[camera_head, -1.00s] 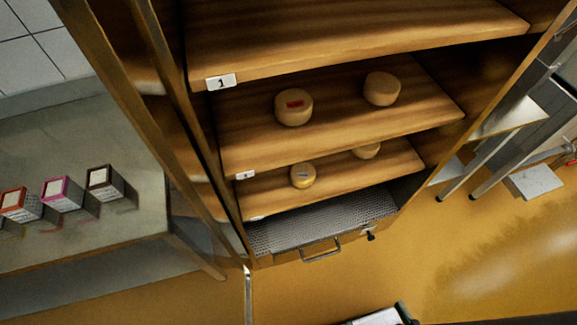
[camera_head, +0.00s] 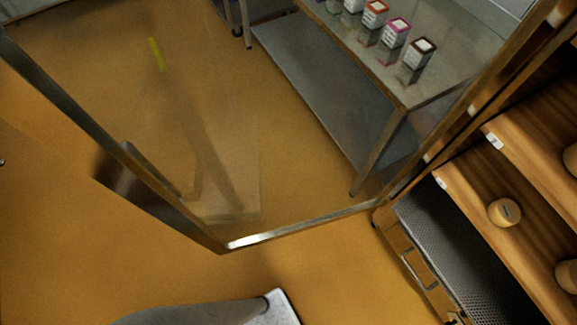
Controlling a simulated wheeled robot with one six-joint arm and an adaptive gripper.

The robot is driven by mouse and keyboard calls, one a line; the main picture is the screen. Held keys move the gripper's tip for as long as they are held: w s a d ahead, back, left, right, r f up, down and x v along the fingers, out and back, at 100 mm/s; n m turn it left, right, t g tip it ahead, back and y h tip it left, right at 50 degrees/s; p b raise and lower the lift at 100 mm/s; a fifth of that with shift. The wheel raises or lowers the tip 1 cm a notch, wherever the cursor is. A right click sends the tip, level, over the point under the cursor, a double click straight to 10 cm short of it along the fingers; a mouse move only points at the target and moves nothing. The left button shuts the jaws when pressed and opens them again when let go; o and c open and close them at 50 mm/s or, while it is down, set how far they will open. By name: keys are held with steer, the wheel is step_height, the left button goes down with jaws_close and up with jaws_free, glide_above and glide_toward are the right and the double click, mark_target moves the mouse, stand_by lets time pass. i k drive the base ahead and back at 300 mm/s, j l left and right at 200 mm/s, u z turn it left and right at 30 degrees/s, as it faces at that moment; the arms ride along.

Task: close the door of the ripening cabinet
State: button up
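The ripening cabinet (camera_head: 405,262) stands at the right, its open front showing wooden shelves. Its door (camera_head: 225,130) is a clear glass pane in a metal frame. It stands wide open, swung out to the left from the cabinet's left front edge. The door's bottom rail (camera_head: 300,228) runs from the cabinet to a corner low in the middle of the view. A dark flat piece lies along the door's outer edge; I cannot tell if it is the handle. My gripper is not in view.
Behind the glass stands a metal table (camera_head: 375,62) with several small boxes (camera_head: 397,30) and a lower shelf. Round cheeses (camera_head: 504,212) sit on the cabinet shelves. A perforated tray (camera_head: 455,262) is at the cabinet's bottom. The orange floor (camera_head: 60,250) left of the door is clear.

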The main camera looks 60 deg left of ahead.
mark_target(31, 101)
steer(key=k+j, duration=0.55)
steer(key=k, duration=0.15)
steer(key=k+j, duration=0.1)
steer(key=j, duration=0.45)
steer(key=k+j, duration=0.1)
steer(key=j, duration=0.4)
steer(key=k+j, duration=0.1)
steer(key=j, duration=0.45)
steer(key=i, duration=0.35)
steer(key=k+j, duration=0.75)
steer(key=k, duration=0.15)
